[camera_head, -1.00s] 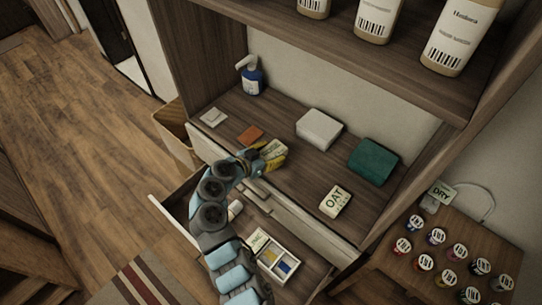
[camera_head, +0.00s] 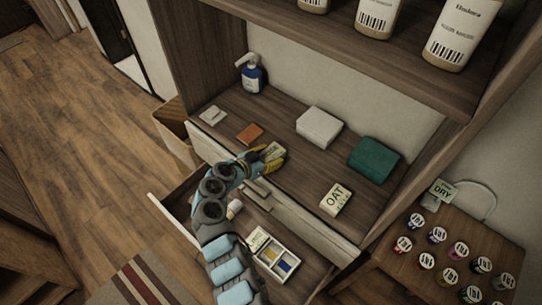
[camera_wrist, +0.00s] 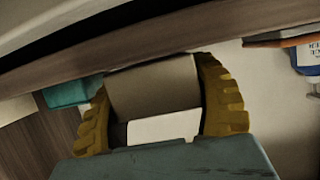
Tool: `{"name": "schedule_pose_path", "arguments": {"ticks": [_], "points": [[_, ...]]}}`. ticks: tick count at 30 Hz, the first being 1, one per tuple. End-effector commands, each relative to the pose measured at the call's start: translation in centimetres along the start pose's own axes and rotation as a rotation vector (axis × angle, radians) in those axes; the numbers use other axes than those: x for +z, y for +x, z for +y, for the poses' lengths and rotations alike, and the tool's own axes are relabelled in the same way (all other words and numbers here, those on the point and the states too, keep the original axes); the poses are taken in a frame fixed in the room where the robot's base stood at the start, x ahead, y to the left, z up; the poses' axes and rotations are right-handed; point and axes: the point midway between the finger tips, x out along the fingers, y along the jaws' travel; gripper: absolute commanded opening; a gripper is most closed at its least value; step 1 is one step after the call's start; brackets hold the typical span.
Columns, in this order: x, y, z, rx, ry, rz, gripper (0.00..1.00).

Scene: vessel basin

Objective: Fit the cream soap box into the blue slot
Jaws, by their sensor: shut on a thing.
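My gripper (camera_head: 268,162) has its yellow fingers shut on a small pale labelled box (camera_head: 273,151) at the front of the shelf surface. The wrist view shows a box (camera_wrist: 155,85) between the two fingers; its shaded face looks brownish. I cannot tell whether it touches the shelf. A cream box marked OAT (camera_head: 335,199) lies on the shelf to the right, apart from my gripper. The open drawer below holds a white divided tray (camera_head: 298,266) with a blue slot (camera_head: 285,265) and a yellow slot. Another pale labelled box (camera_head: 258,240) stands beside the tray.
On the shelf are an orange block (camera_head: 249,133), a white block (camera_head: 319,127), a green folded cloth (camera_head: 374,160), a white dish (camera_head: 212,116) and a blue pump bottle (camera_head: 252,77). The drawer front and the shelf edge lie close to my arm. Several jars stand at right.

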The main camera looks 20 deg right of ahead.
Motion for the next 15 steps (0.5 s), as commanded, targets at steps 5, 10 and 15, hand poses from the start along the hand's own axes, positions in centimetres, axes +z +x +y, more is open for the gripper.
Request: {"name": "schedule_pose_path", "arguments": {"ticks": [5, 10, 15], "points": [[-0.13, -0.04, -0.03, 0.0, 0.001, 0.001, 0.22], [0.12, 0.07, -0.03, -0.001, 0.001, 0.001, 0.22], [0.09, 0.05, -0.04, -0.001, 0.001, 0.001, 0.84]]}}
